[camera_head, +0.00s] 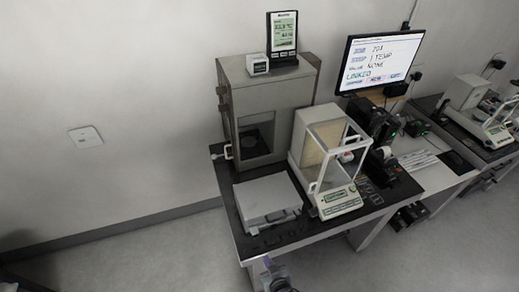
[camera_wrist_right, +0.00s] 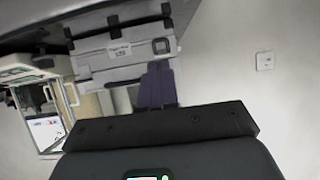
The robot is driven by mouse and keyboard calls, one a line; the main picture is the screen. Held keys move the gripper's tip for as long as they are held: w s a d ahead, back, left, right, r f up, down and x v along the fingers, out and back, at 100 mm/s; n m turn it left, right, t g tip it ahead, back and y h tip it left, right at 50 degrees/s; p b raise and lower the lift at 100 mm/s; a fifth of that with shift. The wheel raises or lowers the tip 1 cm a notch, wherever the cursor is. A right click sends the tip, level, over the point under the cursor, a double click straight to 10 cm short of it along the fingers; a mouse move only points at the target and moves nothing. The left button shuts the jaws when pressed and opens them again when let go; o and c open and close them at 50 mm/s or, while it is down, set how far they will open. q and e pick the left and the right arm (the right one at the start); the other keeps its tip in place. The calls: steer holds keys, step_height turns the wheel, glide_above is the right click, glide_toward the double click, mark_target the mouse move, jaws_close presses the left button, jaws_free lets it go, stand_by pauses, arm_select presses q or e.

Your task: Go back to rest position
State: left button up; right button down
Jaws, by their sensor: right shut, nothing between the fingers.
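My right gripper (camera_head: 269,265) shows at the bottom of the head view, beside the front edge and leg of the weighing table (camera_head: 236,219). In the right wrist view its purple fingers (camera_wrist_right: 158,85) are together, with nothing between them. They point towards the light grey case (camera_wrist_right: 120,50), with a gap I cannot measure. In the head view this case (camera_head: 266,199) lies closed on the table's front left. My left gripper cannot be made out; only an unclear dark shape shows at the lower left edge.
A glass-sided balance (camera_head: 340,205) stands right of the case. A tall grey cabinet (camera_head: 268,97) with a display on top stands behind. A monitor (camera_head: 381,61) and small devices are at the right. The floor (camera_head: 150,262) left of the table is clear.

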steer(key=s+d+f+g+p, duration=0.1)
steer(key=s+d+p, duration=0.15)
steer(key=s, duration=0.35)
steer(key=s+d+r+g+h+p, duration=0.1)
steer(key=s+d+r+g+p, duration=0.15)
steer(key=s+d+r, duration=0.55)
steer(key=s+d+r+m+g+h+p, duration=0.1)
steer(key=s+r+g+p, duration=0.15)
steer(key=r, duration=0.85)
steer(key=s+d+r+g+h+p, duration=0.1)
steer(key=s+d+r+g+p, duration=0.15)
steer(key=s+d+r, duration=0.55)
steer(key=a+f+b, duration=0.3)
steer(key=f+b, duration=6.6)
steer(key=b, duration=0.2)
steer(key=shift+w+a, duration=0.15)
steer(key=shift+w, duration=0.3)
